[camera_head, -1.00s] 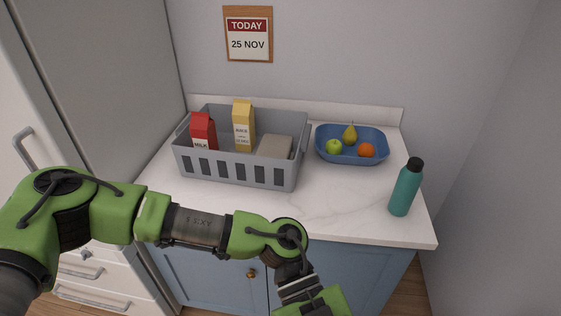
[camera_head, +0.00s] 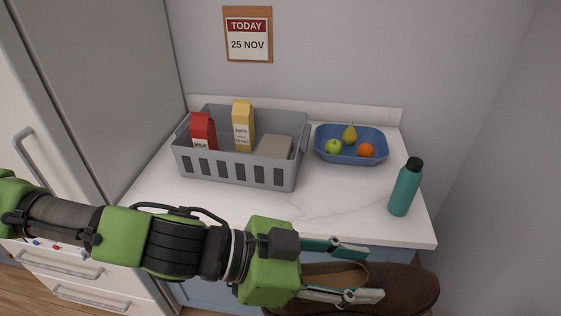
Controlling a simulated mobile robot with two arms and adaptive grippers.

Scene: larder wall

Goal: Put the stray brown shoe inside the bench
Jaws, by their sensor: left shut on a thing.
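My left gripper (camera_head: 352,270) reaches in from the left and is shut on a brown shoe (camera_head: 405,286). One finger lies along the far side of the shoe's opening and the other crosses its near side. The shoe is held in front of the counter's front edge, toe to the right, and the bottom of the picture cuts off part of it. No bench is in view. My right gripper is not in view.
A white counter (camera_head: 240,205) holds a grey crate (camera_head: 230,170) with cartons, a blue fruit bowl (camera_head: 350,156) and a teal bottle (camera_head: 404,190) near its right edge. A fridge (camera_head: 100,90) stands left. A wall closes off the right.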

